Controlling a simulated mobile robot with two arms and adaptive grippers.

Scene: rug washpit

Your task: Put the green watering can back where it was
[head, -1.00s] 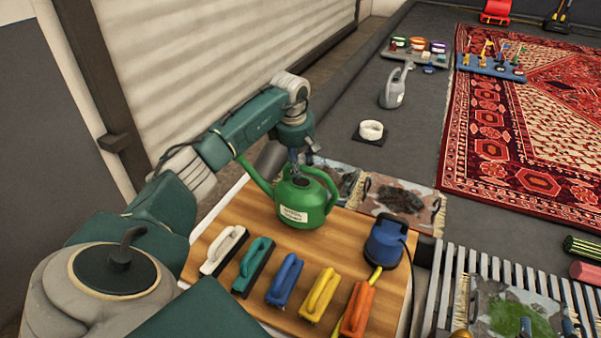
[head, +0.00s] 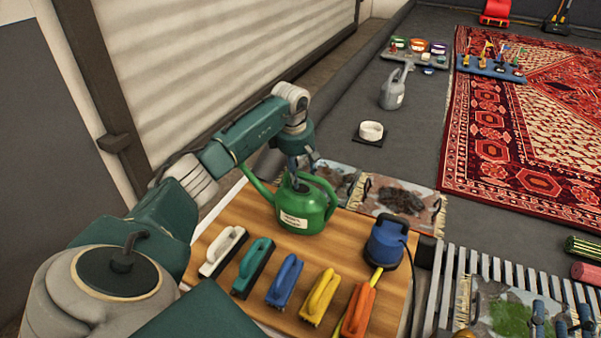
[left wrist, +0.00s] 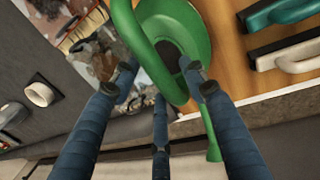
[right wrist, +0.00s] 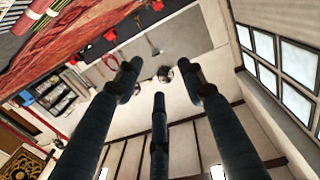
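The green watering can (head: 303,218) stands upright on the far part of the wooden table top (head: 228,218), with its spout toward the left. It carries a white label. My left gripper (head: 297,182) is above it, its fingers down by the can's top and handle. In the left wrist view the can's green handle (left wrist: 150,55) passes between the spread fingers of the left gripper (left wrist: 157,78). These fingers look open. My right gripper (head: 560,322) shows at the lower right edge. In the right wrist view the right gripper (right wrist: 161,75) is open and empty.
White (head: 223,252), teal, blue, yellow and orange brushes line the table's near side. A blue pump-like device (head: 386,245) stands right of the can. A grey watering can (head: 393,92) and a white roll (head: 371,131) are on the floor beyond. A slatted rack (head: 440,290) is at right.

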